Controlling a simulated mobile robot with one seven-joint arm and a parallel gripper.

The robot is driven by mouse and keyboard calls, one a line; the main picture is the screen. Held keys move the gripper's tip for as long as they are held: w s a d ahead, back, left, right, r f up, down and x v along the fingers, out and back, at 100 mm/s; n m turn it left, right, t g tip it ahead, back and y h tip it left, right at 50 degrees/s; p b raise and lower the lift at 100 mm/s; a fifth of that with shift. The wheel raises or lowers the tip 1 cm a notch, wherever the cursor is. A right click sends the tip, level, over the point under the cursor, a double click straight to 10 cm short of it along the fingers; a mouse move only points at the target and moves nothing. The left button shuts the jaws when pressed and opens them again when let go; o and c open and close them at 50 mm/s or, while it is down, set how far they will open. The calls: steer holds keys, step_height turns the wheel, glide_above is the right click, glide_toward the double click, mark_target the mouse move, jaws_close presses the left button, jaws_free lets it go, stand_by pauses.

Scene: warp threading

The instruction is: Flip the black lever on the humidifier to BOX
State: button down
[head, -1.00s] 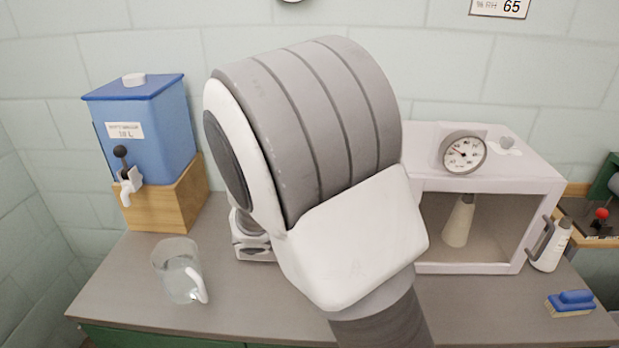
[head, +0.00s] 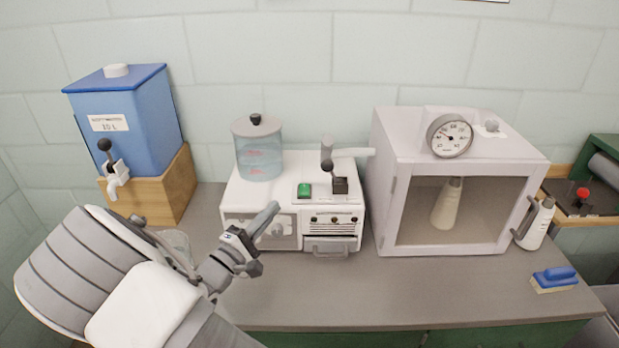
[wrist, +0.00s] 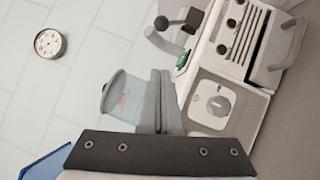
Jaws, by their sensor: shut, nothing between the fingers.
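The white humidifier (head: 270,205) stands mid-counter in the head view, with a clear water tank (head: 259,155) on top at its left. Its black lever (head: 327,166) rises from a dark block (head: 340,186) on top at the right, its knob up and slightly left; the position labels are unreadable. In the wrist view the lever's knob (wrist: 161,23) shows near the top. My gripper (head: 272,210) is shut and empty, in front of the humidifier's left front, below and left of the lever. Its fingers (wrist: 160,98) also show in the wrist view, partly covering the tank.
A green switch (head: 304,190) sits left of the lever. A grey-white pipe (head: 355,152) projects right behind it. A glass-fronted box (head: 385,200) with a gauge (head: 450,136) stands close right. A blue dispenser (head: 130,125) is at left. A brush (head: 555,279) lies at far right.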

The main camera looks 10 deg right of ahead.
mark_target(334, 176)
stand_by(0.3)
steer(key=p+x, duration=0.1)
steer(key=x, duration=0.9)
steer(key=shift+s, duration=0.1)
steer(key=shift+d+r, duration=0.25)
steer(key=shift+d, duration=0.35)
steer(key=shift+d+r, duration=0.2)
steer(key=shift+d, duration=0.45)
steer(key=shift+d+r+p, duration=0.2)
steer(key=shift+d+p, duration=0.1)
steer(key=shift+d, duration=0.4)
steer(key=shift+r, duration=0.1)
steer(key=shift+d+r+m, duration=0.15)
steer(key=shift+m, duration=0.25)
